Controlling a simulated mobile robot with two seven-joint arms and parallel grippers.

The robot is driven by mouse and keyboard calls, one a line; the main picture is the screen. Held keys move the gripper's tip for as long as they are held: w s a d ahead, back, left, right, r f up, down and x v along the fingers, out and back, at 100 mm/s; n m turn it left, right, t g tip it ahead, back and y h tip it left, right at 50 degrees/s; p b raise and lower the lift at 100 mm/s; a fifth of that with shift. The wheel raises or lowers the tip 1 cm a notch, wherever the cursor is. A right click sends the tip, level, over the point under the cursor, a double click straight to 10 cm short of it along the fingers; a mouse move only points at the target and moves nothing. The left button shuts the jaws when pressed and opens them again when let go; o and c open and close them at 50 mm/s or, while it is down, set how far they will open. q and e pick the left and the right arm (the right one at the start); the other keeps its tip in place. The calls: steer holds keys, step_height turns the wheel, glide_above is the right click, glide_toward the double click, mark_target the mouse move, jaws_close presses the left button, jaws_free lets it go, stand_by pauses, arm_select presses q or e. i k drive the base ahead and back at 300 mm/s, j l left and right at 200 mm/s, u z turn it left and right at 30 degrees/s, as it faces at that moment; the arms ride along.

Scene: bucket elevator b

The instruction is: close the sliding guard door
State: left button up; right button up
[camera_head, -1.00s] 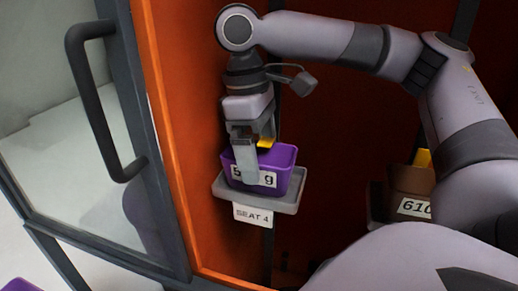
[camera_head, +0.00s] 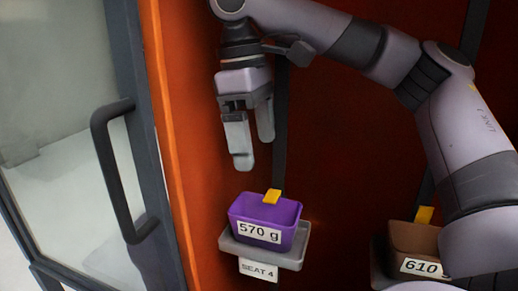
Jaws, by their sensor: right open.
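The sliding guard door (camera_head: 78,150) is a glass panel in a dark grey frame at the left. Its dark bar handle (camera_head: 112,178) stands out from the frame. The door sits left of the orange cabinet edge, and the cabinet opening is uncovered. My right gripper (camera_head: 252,155) is open and empty inside the cabinet, pointing down, above a purple bucket (camera_head: 265,212) and apart from it. The bucket is labelled 570 g and rests upright on the grey SEAT 4 tray (camera_head: 290,262). My left gripper is not in view.
A brown bucket (camera_head: 412,240) labelled 610 sits on another seat at the right, partly covered by my right arm. A yellow tab (camera_head: 272,196) stands at the purple bucket's back rim. The orange cabinet edge (camera_head: 180,170) lies between my right gripper and the door handle.

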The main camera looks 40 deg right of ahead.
mark_target(121, 17)
steer(key=k+j, duration=1.2)
steer(key=j, duration=0.2)
